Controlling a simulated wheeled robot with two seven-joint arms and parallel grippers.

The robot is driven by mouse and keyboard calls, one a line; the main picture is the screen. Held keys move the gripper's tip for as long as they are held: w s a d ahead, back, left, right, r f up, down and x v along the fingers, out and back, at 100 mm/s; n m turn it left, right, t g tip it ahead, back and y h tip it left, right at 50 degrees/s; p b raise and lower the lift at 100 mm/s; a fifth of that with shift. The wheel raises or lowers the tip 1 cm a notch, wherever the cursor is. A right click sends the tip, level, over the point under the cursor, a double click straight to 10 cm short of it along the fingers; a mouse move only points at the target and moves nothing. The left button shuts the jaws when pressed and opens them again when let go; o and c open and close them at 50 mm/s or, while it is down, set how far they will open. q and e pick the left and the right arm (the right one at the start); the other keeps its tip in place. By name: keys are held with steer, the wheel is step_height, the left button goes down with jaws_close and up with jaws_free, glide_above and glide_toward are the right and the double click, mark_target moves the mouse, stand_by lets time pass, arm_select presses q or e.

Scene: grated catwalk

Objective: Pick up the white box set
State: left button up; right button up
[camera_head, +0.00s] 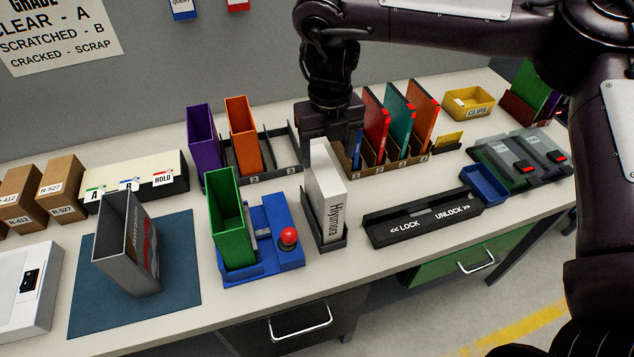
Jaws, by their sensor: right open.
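The white box set (329,192), with dark lettering down its spine, stands upright in a dark narrow holder (326,243) near the middle of the bench. My right gripper (325,137) points down at the top of the white box set, with its arm coming in from the upper right. It is open. Its fingers overlap the box's upper rear edge in the picture, and I cannot tell whether they touch it. My left gripper is not in view.
A blue fixture (270,243) with a red knob and a green case (229,220) stands left of the holder. A black lock bar (424,218) lies to the right. Behind are several coloured cases in a rack. A grey case (128,245) stands on a blue mat (185,285).

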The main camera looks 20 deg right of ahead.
mark_target(326, 169)
steer(key=shift+w+f, duration=0.25)
steer(key=shift+f, duration=0.05)
steer(key=f, duration=0.1)
steer(key=s+f, duration=0.1)
steer(key=f, duration=0.1)
steer(key=shift+a+p, duration=0.2)
steer(key=shift+p, duration=0.2)
steer(key=f, duration=0.1)
steer(key=f+p, duration=0.1)
steer(key=f, duration=0.2)
steer(key=shift+w+a, duration=0.2)
steer(key=shift+w, duration=0.05)
steer(key=shift+s, duration=0.1)
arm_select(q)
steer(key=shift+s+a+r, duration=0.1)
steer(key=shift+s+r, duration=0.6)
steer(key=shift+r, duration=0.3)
arm_select(e)
jaws_close()
